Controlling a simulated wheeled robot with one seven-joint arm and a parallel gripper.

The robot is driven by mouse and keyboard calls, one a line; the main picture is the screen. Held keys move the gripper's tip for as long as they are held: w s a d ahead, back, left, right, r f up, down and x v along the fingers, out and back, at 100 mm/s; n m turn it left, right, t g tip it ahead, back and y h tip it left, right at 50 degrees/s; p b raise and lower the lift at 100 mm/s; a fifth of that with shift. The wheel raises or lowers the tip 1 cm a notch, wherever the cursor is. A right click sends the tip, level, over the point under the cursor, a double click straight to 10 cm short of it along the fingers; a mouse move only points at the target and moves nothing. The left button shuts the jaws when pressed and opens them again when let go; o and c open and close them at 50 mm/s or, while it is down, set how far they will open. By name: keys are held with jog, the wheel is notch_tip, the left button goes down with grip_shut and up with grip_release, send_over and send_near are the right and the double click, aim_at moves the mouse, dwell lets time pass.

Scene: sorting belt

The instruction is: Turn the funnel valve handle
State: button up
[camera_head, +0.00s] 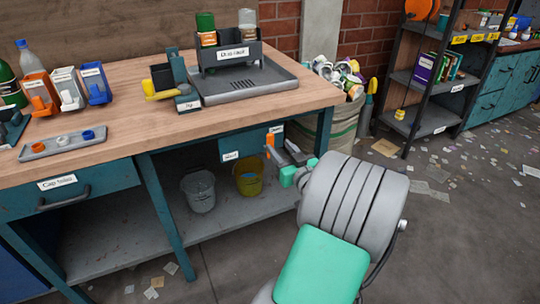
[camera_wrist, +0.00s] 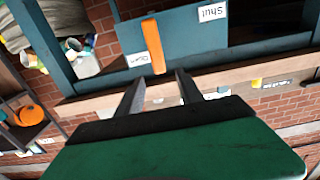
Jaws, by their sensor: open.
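The valve handle is an orange bar on a teal panel (camera_head: 250,142) under the bench top. In the head view the handle (camera_head: 270,140) is partly hidden by my gripper. In the wrist view the handle (camera_wrist: 153,46) stands roughly upright beside the label "Open" (camera_wrist: 137,59), away from the label "Shut" (camera_wrist: 212,12). My gripper (camera_head: 284,152) is open and empty, close in front of the panel's right end. In the wrist view the fingertips of my gripper (camera_wrist: 160,78) point at the handle, which shows just beyond the gap between them. Contact cannot be told.
A grey bucket (camera_head: 199,190) and a yellow bucket (camera_head: 248,177) stand on the shelf below the panel. The bench top (camera_head: 140,115) overhangs above, carrying trays and bottles. A striped bin (camera_head: 345,120) full of cans stands to the right. Scraps litter the floor.

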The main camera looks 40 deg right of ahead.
aim_at(271, 136)
jog(key=x, duration=0.7)
jog(key=shift+w+d+r, duration=0.1)
jog(key=shift+w+d, duration=0.05)
jog(key=shift+w, duration=0.15)
grip_shut()
dwell(1.0)
